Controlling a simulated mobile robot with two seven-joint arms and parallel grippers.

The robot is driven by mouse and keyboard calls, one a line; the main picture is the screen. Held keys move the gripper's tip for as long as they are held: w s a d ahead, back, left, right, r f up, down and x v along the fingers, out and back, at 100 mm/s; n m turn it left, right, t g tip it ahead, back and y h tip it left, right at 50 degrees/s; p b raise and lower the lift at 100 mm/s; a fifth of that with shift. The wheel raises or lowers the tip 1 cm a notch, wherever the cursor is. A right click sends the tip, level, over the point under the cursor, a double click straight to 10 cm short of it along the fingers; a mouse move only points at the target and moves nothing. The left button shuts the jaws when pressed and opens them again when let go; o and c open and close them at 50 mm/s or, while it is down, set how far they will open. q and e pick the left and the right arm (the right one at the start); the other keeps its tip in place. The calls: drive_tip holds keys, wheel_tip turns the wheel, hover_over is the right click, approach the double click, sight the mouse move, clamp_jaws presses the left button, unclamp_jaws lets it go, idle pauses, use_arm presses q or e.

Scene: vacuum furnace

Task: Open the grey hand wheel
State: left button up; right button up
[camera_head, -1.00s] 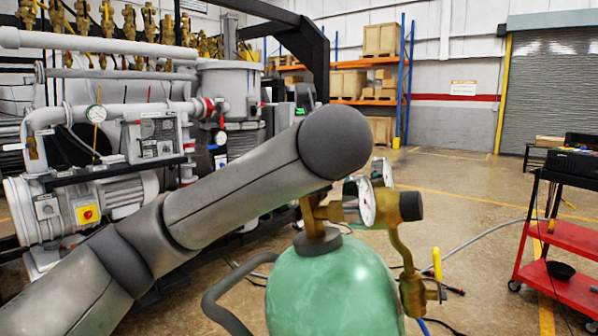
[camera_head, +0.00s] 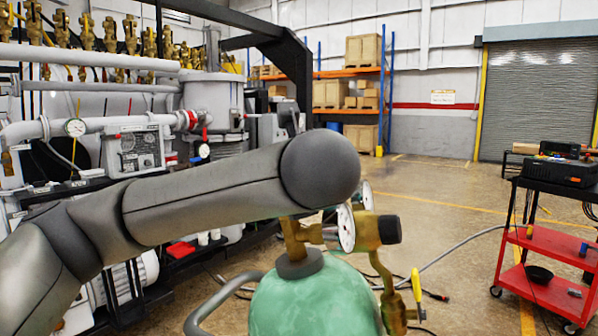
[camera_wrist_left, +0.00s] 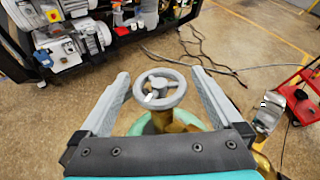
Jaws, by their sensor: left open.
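The grey hand wheel (camera_wrist_left: 160,89) shows in the left wrist view, on top of the brass valve of a green gas cylinder. My left gripper (camera_wrist_left: 160,80) is open, with one finger on each side of the wheel and a gap on both sides. Whether the fingers are level with the wheel I cannot tell. In the head view the green cylinder (camera_head: 315,298) stands at the bottom middle with its brass regulator (camera_head: 368,232) and gauges. My left arm hides the hand wheel and the left gripper there. My right gripper is in neither view.
The furnace machinery (camera_head: 140,150) stands at the left. A red and black cart (camera_head: 548,243) stands at the right. A grey hose (camera_head: 460,243) and cables lie on the floor. Open floor lies behind the cylinder. Shelves with boxes (camera_head: 365,95) are far back.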

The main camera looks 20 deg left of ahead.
use_arm(q)
drive_tip(key=b+v, duration=0.2)
drive_tip(key=v, duration=1)
drive_tip(key=shift+s, duration=0.35)
drive_tip(key=shift+d+r, duration=0.1)
drive_tip(key=shift+d, duration=0.05)
